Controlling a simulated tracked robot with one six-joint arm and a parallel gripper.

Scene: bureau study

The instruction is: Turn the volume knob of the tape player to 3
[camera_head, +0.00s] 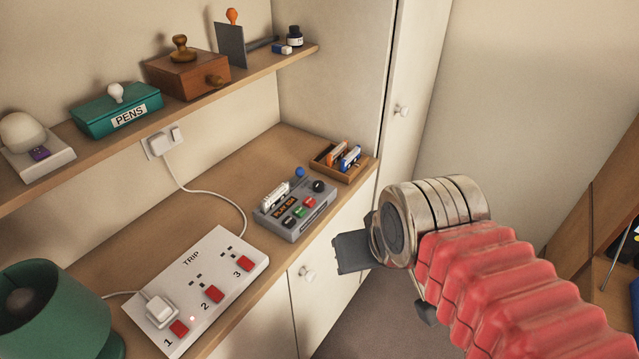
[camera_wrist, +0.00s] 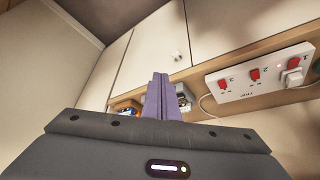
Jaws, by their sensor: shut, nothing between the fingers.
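The tape player (camera_head: 296,210) is a grey box on the wooden counter in the head view, with red, green and dark buttons on its top. A round black knob (camera_head: 319,186) sits at its far right corner; its setting is too small to read. A pale cassette-like piece (camera_head: 275,194) stands at its left. My gripper (camera_head: 350,252) is in front of the counter edge, to the right of and apart from the player. In the wrist view its purple-grey fingers (camera_wrist: 160,97) are together and empty. They hide part of the player (camera_wrist: 185,98) behind them.
A white power strip (camera_head: 199,288) with red switches lies left of the player, with a plug and cable. A shelf (camera_head: 110,134) overhangs the counter. A green lamp (camera_head: 55,310) stands front left.

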